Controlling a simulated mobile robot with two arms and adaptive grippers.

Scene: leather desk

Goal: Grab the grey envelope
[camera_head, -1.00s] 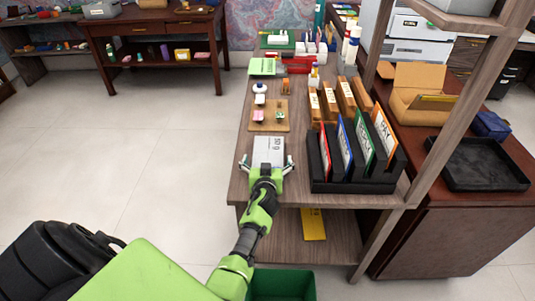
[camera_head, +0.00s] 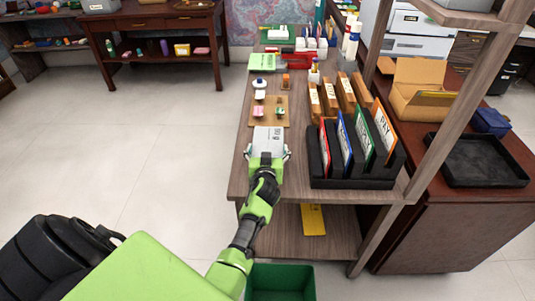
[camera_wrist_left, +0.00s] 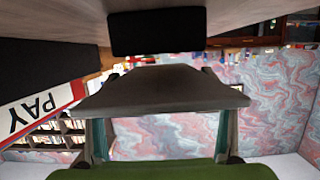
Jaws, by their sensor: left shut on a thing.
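The grey envelope (camera_head: 268,138) is near the front left of the wooden desk, a pale flat piece with dark print. My left gripper (camera_head: 269,154) is at its near end, shut on it, one finger at each side. In the left wrist view the envelope (camera_wrist_left: 160,90) is a dark grey shape spanning between the two fingers. The gripper hides its near part. Whether it is clear of the desk top I cannot tell. My right gripper is not in view.
A black file rack (camera_head: 352,181) with coloured-edged cards, one reading PAY (camera_head: 384,131), stands just right of the envelope. A cork board (camera_head: 269,111) with small items lies beyond it. A green bin (camera_head: 281,283) is below the front edge.

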